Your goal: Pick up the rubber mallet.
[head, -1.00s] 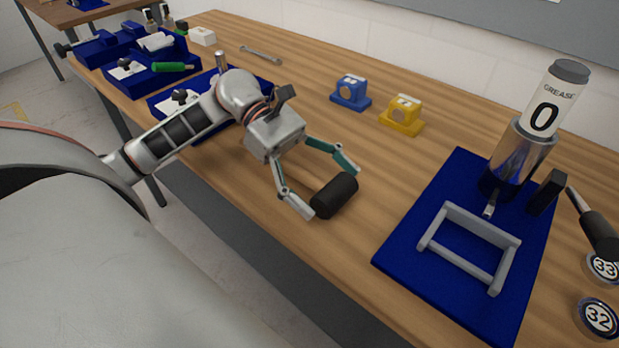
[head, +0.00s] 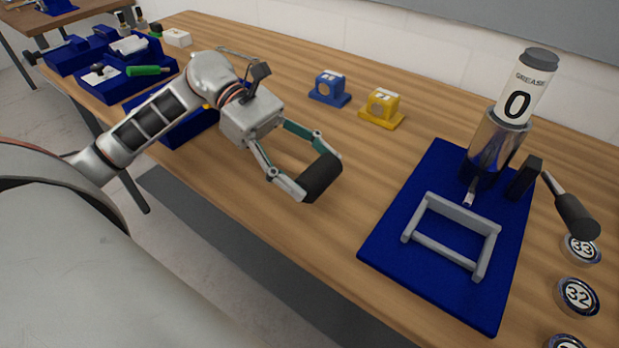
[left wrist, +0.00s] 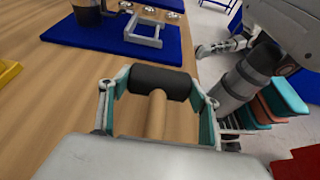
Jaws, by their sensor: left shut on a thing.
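The rubber mallet has a black cylindrical head (head: 321,177), held between the fingertips of my left gripper (head: 318,180). In the left wrist view, the black head (left wrist: 160,82) lies across between the two fingers, and its wooden handle (left wrist: 156,115) runs back toward the palm. My left gripper (left wrist: 160,90) is shut on the head from both ends. The head view hides the handle. In the head view, I cannot tell clearly whether the mallet touches the bench. My right gripper is not clearly in the head view.
A blue mat (head: 384,255) with a grey frame (head: 452,235) and a grease canister (head: 515,100) lies to the right. Blue (head: 329,89) and yellow (head: 382,109) blocks stand behind on the wooden bench (head: 300,240). Round numbered tins (head: 577,296) sit at the right edge.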

